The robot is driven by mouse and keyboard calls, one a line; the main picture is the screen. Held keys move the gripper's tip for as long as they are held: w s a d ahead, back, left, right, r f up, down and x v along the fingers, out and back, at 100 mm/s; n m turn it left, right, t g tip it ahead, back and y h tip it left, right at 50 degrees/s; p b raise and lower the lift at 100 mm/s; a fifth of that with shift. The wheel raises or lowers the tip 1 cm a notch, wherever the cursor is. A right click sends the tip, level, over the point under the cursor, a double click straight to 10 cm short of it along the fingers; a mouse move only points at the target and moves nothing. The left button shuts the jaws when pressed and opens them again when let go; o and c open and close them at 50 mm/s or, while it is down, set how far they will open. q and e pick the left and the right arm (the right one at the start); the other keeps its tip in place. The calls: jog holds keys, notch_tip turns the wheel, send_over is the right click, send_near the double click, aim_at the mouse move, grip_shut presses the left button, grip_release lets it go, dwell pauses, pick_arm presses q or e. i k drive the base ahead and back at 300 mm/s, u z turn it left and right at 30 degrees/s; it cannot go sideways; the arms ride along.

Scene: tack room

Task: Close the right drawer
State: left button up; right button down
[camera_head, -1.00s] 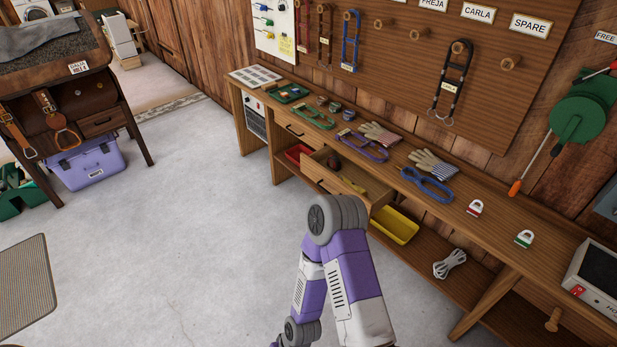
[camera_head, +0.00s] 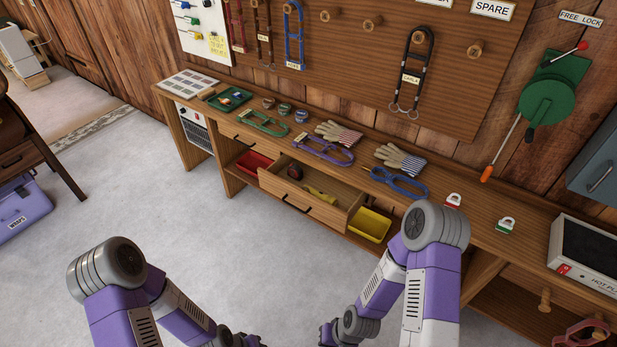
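The wooden bench (camera_head: 464,201) runs along the wall. Its open drawer (camera_head: 296,201) is pulled out toward me, with a dark handle on its front. It stands to the right of a shut drawer (camera_head: 244,142). Inside the open drawer lie a dark reddish round item (camera_head: 294,171) and a yellow item (camera_head: 320,195). My two arms come in from the bottom, left and right, both in front of the bench and apart from the drawer. Their lower ends run to the bottom edge, and neither gripper's fingers can be seen.
A yellow bin (camera_head: 370,225) sits below and right of the open drawer, and a red bin (camera_head: 253,161) below the shut one. Gloves (camera_head: 401,160), halters and padlocks lie on the benchtop. A hot plate (camera_head: 585,255) stands at the right. Grey floor (camera_head: 200,240) before the bench is clear.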

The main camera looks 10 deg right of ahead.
aim_at(275, 179)
jog(key=u, duration=0.1)
jog(key=i, duration=1.1)
jog(key=u, duration=0.7)
